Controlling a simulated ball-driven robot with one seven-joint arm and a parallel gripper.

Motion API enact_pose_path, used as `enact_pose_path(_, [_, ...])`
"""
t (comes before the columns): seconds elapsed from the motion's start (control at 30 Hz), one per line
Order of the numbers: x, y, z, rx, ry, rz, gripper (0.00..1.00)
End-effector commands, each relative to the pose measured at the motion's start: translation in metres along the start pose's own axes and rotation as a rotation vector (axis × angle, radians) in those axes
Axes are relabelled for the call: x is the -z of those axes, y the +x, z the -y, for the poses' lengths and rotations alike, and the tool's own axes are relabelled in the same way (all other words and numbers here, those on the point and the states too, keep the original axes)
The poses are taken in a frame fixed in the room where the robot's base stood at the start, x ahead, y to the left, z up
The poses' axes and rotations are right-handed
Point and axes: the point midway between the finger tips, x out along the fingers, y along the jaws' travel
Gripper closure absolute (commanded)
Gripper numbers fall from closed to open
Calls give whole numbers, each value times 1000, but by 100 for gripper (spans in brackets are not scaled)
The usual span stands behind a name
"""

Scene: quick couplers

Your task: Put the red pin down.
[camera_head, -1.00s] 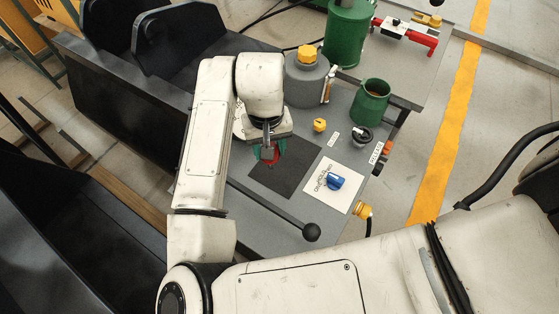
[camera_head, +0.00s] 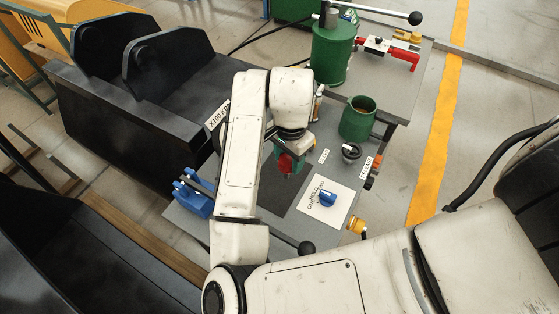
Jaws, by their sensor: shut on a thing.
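My gripper (camera_head: 288,158) has green fingers and is shut on the red pin (camera_head: 287,164). Only a red part of the pin shows between and below the fingers; the rest is hidden. The gripper and pin appear over the dark mat (camera_head: 300,201) on the grey bench. I cannot tell whether the pin touches the mat or hangs above it. My arm hides the left part of the mat.
Right of the mat is a white printed card (camera_head: 338,210) with a blue coupler (camera_head: 327,198). A black knob (camera_head: 351,151) and open green cup (camera_head: 358,120) stand behind. A ball-ended lever (camera_head: 306,248) is in front. Blue clamps (camera_head: 193,193) sit left of my arm.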

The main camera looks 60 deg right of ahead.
Motion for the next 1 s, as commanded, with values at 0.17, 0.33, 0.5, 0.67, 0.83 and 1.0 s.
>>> enact_pose_path(0.17, [9, 30, 25, -3, -2, 1, 89])
enact_pose_path(0.33, [14, 48, 39, 0, -2, 0, 89])
enact_pose_path(0.5, [17, 58, 46, 0, -1, 0, 89])
enact_pose_path(0.67, [16, 78, 46, -2, -4, 1, 89])
enact_pose_path(0.83, [16, 89, 47, 0, -3, 0, 89])
enact_pose_path(1.0, [16, 89, 47, 1, -3, 0, 89])
